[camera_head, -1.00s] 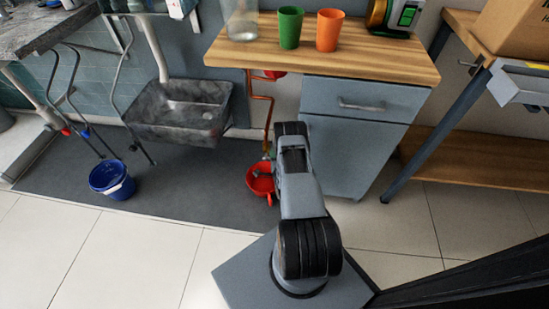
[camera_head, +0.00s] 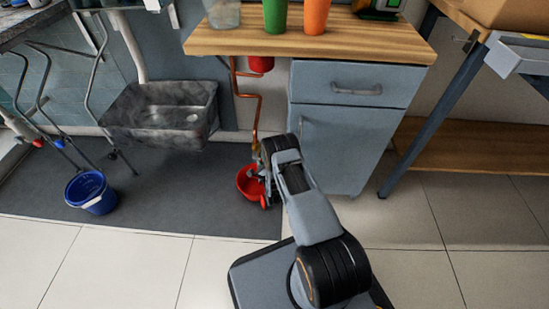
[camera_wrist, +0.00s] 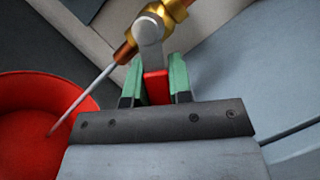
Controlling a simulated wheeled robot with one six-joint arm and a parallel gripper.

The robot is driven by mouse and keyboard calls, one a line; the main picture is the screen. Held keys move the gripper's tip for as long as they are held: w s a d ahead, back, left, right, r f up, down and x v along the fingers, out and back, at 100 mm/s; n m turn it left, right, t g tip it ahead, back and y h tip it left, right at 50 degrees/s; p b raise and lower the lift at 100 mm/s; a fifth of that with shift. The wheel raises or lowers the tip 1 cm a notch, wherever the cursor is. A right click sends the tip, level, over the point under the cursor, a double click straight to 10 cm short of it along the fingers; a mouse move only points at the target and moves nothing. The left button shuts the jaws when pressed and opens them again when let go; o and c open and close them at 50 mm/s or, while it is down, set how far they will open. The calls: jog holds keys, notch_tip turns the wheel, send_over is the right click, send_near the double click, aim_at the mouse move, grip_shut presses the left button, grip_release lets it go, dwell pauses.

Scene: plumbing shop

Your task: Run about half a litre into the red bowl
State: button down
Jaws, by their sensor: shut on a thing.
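The red bowl (camera_head: 248,188) stands on the dark mat under the wooden counter; its inside shows at the left of the wrist view (camera_wrist: 35,125). A brass tap (camera_wrist: 172,10) is above and right of it. A thin pale stream (camera_wrist: 95,92) runs slantwise in the picture from the tap's outlet into the bowl. My gripper (camera_wrist: 153,84) has its green fingertips closed on the tap's red lever handle (camera_wrist: 156,92). In the head view my arm partly hides the tap. The water level in the bowl cannot be made out.
A copper pipe (camera_head: 247,96) comes down beside the blue-grey cabinet (camera_head: 343,140). Green (camera_head: 275,14) and orange (camera_head: 316,15) cups stand on the counter (camera_head: 300,42). Tiled floor in front is clear.

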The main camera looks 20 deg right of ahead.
dwell(0.5)
jog(key=c, duration=1)
grip_release()
jog(key=p+v, duration=1.2)
jog(key=v, duration=0.1)
jog(key=shift+s+f+p, duration=0.1)
jog(key=shift+s+p, duration=0.2)
jog(key=shift+s, duration=0.1)
dwell(4.4)
